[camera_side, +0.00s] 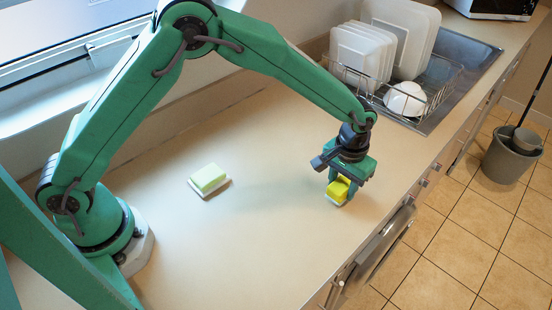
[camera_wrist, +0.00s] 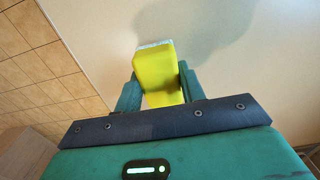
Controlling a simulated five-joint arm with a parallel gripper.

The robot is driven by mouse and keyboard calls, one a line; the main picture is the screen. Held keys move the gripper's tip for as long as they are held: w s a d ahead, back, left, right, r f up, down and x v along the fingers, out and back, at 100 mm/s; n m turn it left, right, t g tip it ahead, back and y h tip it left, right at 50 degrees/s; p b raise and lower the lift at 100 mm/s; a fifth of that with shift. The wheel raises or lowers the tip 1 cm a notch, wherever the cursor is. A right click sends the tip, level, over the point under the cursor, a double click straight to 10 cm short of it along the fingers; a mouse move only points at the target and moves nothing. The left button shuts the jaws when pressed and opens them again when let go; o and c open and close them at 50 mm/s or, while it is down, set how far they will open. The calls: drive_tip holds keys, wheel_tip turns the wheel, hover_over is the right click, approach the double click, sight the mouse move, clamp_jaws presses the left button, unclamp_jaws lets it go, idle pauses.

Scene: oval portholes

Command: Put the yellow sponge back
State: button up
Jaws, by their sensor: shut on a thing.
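The yellow sponge (camera_side: 338,190) is between the fingers of my gripper (camera_side: 342,181), near the front edge of the counter. The wrist view shows the sponge (camera_wrist: 158,77) with a finger on each side, so my gripper (camera_wrist: 160,90) is shut on it. A whitish layer shows at its far end. I cannot tell whether the sponge touches the counter. A pale green sponge (camera_side: 208,176) with a white underside lies apart, left of my gripper.
The beige counter (camera_side: 250,240) is clear between the sponges. A wire dish rack (camera_side: 440,82) with white plates (camera_side: 362,55) and a white bowl (camera_side: 405,99) stands behind right. The counter drops to a tiled floor (camera_side: 455,240) with a grey bucket (camera_side: 510,155).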

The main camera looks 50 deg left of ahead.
sight(343, 184)
drive_tip(key=shift+f, duration=0.35)
drive_tip(key=shift+f, duration=0.15)
drive_tip(key=o, duration=0.9)
drive_tip(key=shift+o, duration=0.2)
wheel_tip(343, 184, up, 12)
drive_tip(key=shift+r, duration=0.2)
idle(0.4)
